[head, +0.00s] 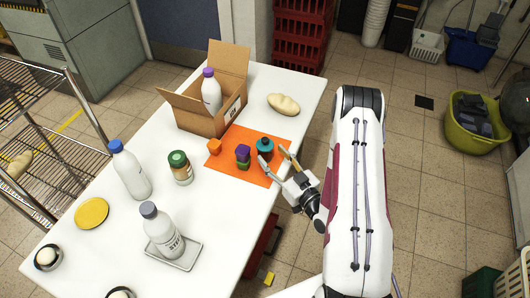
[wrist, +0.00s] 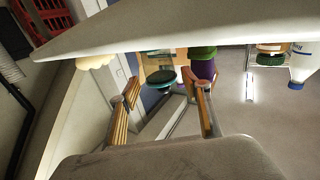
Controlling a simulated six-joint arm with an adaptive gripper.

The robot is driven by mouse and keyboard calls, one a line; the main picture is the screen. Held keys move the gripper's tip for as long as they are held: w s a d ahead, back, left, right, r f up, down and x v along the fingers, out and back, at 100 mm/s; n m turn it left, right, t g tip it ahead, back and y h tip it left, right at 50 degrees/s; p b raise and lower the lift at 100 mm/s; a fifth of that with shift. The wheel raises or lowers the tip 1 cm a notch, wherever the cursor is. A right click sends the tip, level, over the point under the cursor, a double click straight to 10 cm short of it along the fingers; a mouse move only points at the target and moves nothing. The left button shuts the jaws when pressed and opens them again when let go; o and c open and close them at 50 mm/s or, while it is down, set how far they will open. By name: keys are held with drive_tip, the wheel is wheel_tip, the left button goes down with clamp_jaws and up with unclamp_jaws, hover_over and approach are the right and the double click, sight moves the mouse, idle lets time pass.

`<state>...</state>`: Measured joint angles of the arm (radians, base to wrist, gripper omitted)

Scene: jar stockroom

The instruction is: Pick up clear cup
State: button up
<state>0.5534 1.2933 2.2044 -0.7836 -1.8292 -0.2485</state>
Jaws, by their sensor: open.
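I cannot make out a plainly clear cup in either view. A small dark item with a teal round top (head: 265,147) stands on the right part of the orange mat (head: 232,173). Its green round top (wrist: 161,77) shows between the fingers in the wrist view, where the scene appears upside down. My gripper (head: 276,158) is open beside this item, at the table's right side, with its fingertips pointing towards it. It also shows in the wrist view (wrist: 161,86) with nothing clasped between the fingers. Whether a finger touches the item I cannot tell.
An open cardboard box (head: 200,122) holds a purple-capped bottle. Bread (head: 283,104) lies behind. A green-lidded jar (head: 181,170) and bottles (head: 130,172) stand left on the white table.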

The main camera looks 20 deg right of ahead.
sight(270, 154)
drive_tip(key=shift+w, duration=0.15)
drive_tip(key=shift+w+a+f, duration=0.15)
drive_tip(key=shift+w, duration=0.7)
drive_tip(key=shift+w+a+f, duration=0.1)
drive_tip(key=shift+w+a, duration=0.05)
drive_tip(key=shift+w, duration=0.65)
drive_tip(key=shift+w+a+f, duration=0.15)
drive_tip(key=shift+w, duration=0.7)
drive_tip(key=c, duration=0.9)
drive_tip(key=shift+o, duration=0.2)
drive_tip(key=shift+r, duration=0.15)
drive_tip(key=shift+r, duration=4.9)
drive_tip(key=shift+f, duration=0.1)
